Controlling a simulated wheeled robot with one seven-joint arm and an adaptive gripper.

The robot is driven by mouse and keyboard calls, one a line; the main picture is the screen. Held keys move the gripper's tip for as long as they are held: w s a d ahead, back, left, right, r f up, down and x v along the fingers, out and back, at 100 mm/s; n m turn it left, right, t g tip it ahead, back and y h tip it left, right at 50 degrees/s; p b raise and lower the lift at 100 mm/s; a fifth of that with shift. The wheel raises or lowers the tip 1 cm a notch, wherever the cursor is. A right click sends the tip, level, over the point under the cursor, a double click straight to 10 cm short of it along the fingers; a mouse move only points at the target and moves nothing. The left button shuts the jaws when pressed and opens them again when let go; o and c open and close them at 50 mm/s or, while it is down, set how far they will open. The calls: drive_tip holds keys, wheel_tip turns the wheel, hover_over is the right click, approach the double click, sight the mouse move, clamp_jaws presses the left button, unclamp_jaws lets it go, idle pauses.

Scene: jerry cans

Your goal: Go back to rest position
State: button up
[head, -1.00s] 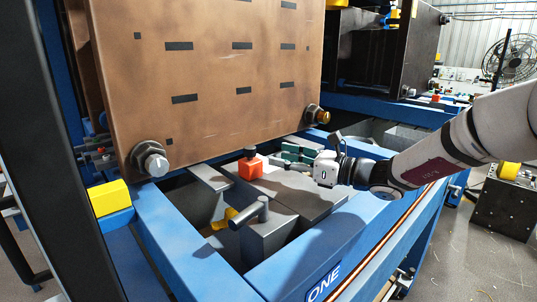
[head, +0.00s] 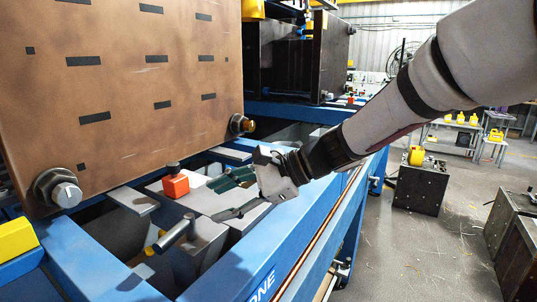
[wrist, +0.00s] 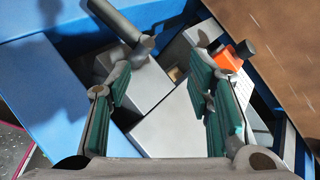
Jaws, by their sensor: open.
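My gripper (head: 232,195) is in the middle of the head view, over the grey blocks inside the blue frame. Its fingers are spread apart with green pads. In the wrist view my gripper (wrist: 163,100) is open and nothing is between the pads. Below it are grey metal blocks (wrist: 180,125). A grey cylindrical handle (wrist: 122,25) lies beyond the left finger, and it also shows in the head view (head: 176,231). A red-orange block with a dark knob (head: 175,184) sits left of the gripper. It also shows beyond the right finger in the wrist view (wrist: 230,60).
A large brown plate (head: 120,90) with bolts stands behind and left. The blue frame (head: 235,275) surrounds the blocks. A yellow block (head: 14,240) is at the left. A yellow jerry can (head: 416,156) stands on a dark box (head: 420,186) at the right. Open floor lies right of the frame.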

drive_tip(key=s+d+f+n+t+h, duration=0.1)
drive_tip(key=s+d+n+t+h, duration=0.1)
drive_tip(key=s+d+n+h, duration=0.4)
drive_tip(key=s+d+f+n+t+h, duration=0.1)
drive_tip(key=s+d+n+h, duration=0.5)
drive_tip(key=s+d, duration=0.9)
drive_tip(key=d+t, duration=0.1)
drive_tip(key=d, duration=0.6)
drive_tip(key=shift+s+d+h, duration=0.2)
drive_tip(key=shift+s+h, duration=0.05)
drive_tip(key=shift+h, duration=0.05)
